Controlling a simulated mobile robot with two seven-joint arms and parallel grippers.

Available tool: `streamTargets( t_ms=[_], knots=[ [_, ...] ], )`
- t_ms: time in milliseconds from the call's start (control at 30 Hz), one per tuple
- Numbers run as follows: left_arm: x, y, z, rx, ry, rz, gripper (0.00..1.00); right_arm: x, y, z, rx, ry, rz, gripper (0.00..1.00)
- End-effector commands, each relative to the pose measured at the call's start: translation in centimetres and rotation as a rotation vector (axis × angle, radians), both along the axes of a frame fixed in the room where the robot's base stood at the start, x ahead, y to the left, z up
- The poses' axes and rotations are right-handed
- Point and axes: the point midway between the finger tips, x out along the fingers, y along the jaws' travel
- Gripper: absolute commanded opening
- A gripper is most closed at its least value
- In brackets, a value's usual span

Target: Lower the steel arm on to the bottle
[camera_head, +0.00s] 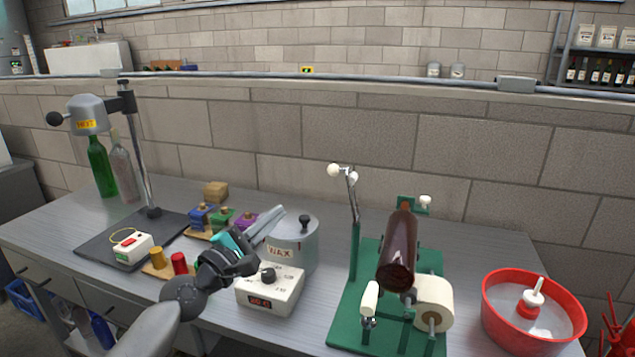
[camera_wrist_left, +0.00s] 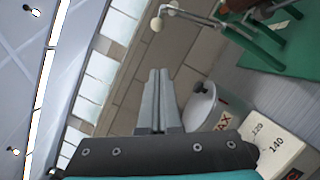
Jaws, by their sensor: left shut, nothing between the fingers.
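The steel arm (camera_head: 352,188) stands raised on a green post at the left of the green stand (camera_head: 345,310), with white knobs at its top. In the left wrist view the steel arm (camera_wrist_left: 195,18) shows at the top. The dark brown bottle (camera_head: 398,250) lies on its side on the stand, right of the arm and apart from it. My left gripper (camera_head: 279,212) is shut and empty, in front of the wax pot and left of the steel arm, touching neither knob. Its closed fingers (camera_wrist_left: 156,75) also show in the left wrist view. My right gripper is out of view.
The wax pot (camera_head: 302,250) and a white control box (camera_head: 270,290) stand close under my left gripper. A paper roll (camera_head: 434,300) is at the stand's front. A red basin (camera_head: 497,315) is at the right. Bottles and a heater (camera_head: 88,113) are at the left.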

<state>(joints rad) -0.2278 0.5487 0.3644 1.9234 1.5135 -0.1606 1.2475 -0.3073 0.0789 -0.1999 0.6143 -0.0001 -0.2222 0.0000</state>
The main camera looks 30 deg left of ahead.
Motion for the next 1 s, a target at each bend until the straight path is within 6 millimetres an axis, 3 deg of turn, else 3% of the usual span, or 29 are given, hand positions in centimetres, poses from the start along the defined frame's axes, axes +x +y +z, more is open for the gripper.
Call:
streamTargets(
  t_ms=[200,733,1000],
  knots=[
    [2.6,0.0,0.7,0.0,-0.002,0.0,0.0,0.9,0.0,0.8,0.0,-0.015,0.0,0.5],
    [9.4,-0.1,1.7,0.001,-0.002,0.0,0.0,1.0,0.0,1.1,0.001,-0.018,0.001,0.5],
    [11.1,-2.1,3.3,-0.001,-0.001,0.0,0.0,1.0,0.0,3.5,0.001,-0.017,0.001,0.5]
  ],
)
